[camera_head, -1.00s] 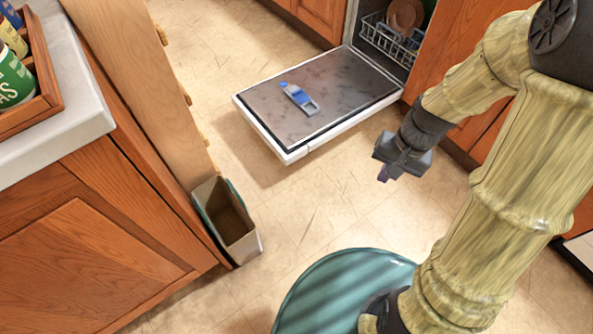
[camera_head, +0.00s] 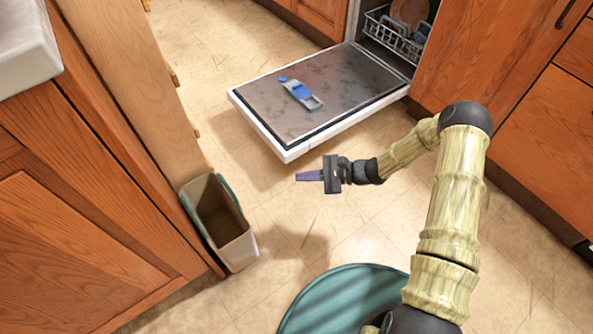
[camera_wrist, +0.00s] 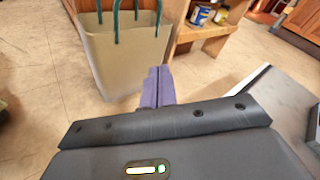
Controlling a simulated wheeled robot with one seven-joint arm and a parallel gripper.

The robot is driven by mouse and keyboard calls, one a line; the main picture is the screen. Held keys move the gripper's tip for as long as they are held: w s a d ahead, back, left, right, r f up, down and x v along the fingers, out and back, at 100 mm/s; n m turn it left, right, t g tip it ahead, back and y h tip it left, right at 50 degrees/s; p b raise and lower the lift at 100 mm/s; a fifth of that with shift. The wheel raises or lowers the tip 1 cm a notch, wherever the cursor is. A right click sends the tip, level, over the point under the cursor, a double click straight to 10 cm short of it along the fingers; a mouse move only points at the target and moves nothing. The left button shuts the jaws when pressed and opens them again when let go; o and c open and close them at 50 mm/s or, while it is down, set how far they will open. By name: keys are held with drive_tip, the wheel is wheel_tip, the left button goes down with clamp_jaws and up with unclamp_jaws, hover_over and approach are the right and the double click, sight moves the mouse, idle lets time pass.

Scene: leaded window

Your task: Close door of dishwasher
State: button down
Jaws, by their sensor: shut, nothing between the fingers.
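The dishwasher door (camera_head: 352,80) is folded down flat, with its outer edge toward the left and its white rim facing me. A blue and grey item (camera_head: 301,93) lies on its inner face. The dishwasher's opening (camera_head: 381,47) is at the top right of the door. My gripper (camera_head: 300,176) is shut and empty, in front of the door's near edge and apart from it in the picture, with its fingers pointing left. In the wrist view, the purple fingers (camera_wrist: 158,86) are together, and a pale slab edge at the right looks like the door (camera_wrist: 270,98).
A bin or bag (camera_head: 220,222) with teal handles stands on the floor at the left, against the wooden cabinet (camera_head: 70,235). It also shows ahead of my fingers in the wrist view (camera_wrist: 125,50). A dish rack (camera_head: 392,36) holds dishes inside the dishwasher. Tile floor between bin and door is clear.

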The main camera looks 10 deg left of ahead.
drive_tip(key=w+f+m+t+b, duration=0.3)
drive_tip(key=f+m+t, duration=0.4)
drive_tip(key=f, duration=0.3)
drive_tip(key=w+f+m+t+b, duration=0.3)
drive_tip(key=w+f+m+t, duration=0.3)
drive_tip(key=f+m+t, duration=0.2)
wheel_tip(320, 180, down, 2)
drive_tip(key=shift+d+f+m+t, duration=0.25)
drive_tip(key=shift+d+t, duration=0.2)
drive_tip(key=shift+t, duration=0.35)
drive_tip(key=shift+a+b, duration=0.1)
drive_tip(key=shift+b, duration=0.25)
drive_tip(key=b+x, duration=0.6)
drive_tip(key=x, duration=0.3)
drive_tip(key=shift+w+a+r, duration=0.2)
drive_tip(key=shift+a+r, duration=0.05)
drive_tip(key=shift+a, duration=0.05)
